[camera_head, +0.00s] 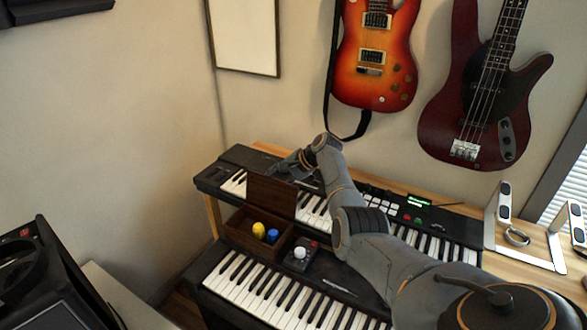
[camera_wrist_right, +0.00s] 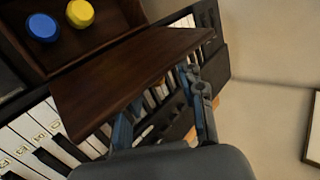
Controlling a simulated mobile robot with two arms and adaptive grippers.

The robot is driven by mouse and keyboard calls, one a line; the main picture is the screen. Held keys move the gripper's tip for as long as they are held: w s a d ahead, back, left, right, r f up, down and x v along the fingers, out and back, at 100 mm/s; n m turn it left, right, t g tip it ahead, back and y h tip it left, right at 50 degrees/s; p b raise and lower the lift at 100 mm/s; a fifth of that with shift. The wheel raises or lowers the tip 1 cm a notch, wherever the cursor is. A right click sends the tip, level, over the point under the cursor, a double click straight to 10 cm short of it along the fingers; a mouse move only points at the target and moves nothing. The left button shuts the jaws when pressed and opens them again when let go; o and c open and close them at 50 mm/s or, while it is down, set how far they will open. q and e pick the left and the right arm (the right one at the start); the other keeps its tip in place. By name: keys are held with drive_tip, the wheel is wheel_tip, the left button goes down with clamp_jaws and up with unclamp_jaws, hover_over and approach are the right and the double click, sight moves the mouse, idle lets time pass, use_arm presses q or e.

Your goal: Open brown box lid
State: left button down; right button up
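The brown box (camera_head: 283,246) sits at the left end of the lower keyboard. Its lid (camera_head: 271,196) stands raised, roughly upright, at the back of the box, and the inside shows. A yellow piece (camera_head: 259,231) and a blue piece (camera_head: 272,236) are inside. In the right wrist view the lid (camera_wrist_right: 135,75) is a dark wooden panel beside the open box. My right gripper (camera_head: 292,165) is behind the lid, near its top edge. Its fingers (camera_wrist_right: 160,105) are spread apart with nothing between them; contact with the lid cannot be told. My left gripper is out of view.
A lower keyboard (camera_head: 262,289) and an upper keyboard (camera_head: 437,242) surround the box. A white-topped knob (camera_head: 299,253) stands just right of it. Guitars (camera_head: 376,60) hang on the wall behind. Black equipment (camera_head: 40,275) is at left; a white stand (camera_head: 552,240) is at right.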

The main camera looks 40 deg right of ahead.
drive_tip(key=v, duration=1)
drive_tip(key=shift+s, duration=0.2)
drive_tip(key=shift+d, duration=0.1)
